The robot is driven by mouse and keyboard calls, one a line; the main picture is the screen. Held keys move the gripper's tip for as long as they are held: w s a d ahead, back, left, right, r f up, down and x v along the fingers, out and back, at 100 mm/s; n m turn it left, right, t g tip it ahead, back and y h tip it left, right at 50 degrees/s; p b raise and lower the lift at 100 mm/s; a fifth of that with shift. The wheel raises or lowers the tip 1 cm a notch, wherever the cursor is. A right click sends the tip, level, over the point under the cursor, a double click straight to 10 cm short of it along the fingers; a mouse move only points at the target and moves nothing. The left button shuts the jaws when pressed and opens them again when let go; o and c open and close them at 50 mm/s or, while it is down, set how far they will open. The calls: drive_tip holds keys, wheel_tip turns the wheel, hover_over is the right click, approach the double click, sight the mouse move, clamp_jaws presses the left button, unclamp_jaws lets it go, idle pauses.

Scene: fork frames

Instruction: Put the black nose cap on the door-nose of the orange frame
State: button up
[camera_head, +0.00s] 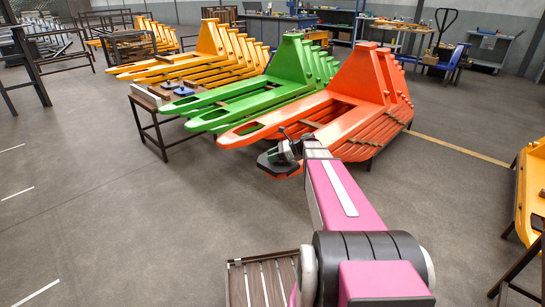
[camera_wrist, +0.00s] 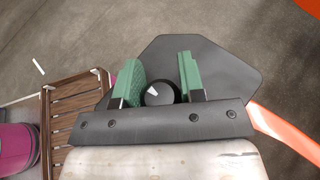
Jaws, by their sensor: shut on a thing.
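The black nose cap is a dark flat plate with clipped corners and a round black knob; it shows in the wrist view (camera_wrist: 225,72) and, small, in the head view (camera_head: 272,166). My gripper (camera_wrist: 158,72) has its green fingers shut on the knob, and the plate spreads out beyond them. In the head view my gripper (camera_head: 287,151) is at the front end of the orange frame (camera_head: 362,78), partly covering its near fork. The orange frame's edge shows at the right of the wrist view (camera_wrist: 283,130). I cannot tell whether cap and frame touch.
A green frame (camera_head: 290,62) and yellow frames (camera_head: 212,48) stand in a row behind the orange one. A low dark bench (camera_head: 155,131) is at their left ends. A slatted wooden crate (camera_head: 236,285) is near my base.

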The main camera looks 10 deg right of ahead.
drive_tip(key=shift+f, duration=0.6)
drive_tip(key=o, duration=1)
drive_tip(key=shift+c, duration=0.2)
drive_tip(key=shift+r, duration=0.1)
drive_tip(key=shift+r, duration=0.2)
drive_tip(key=v, duration=1.2)
drive_tip(key=shift+r, duration=0.35)
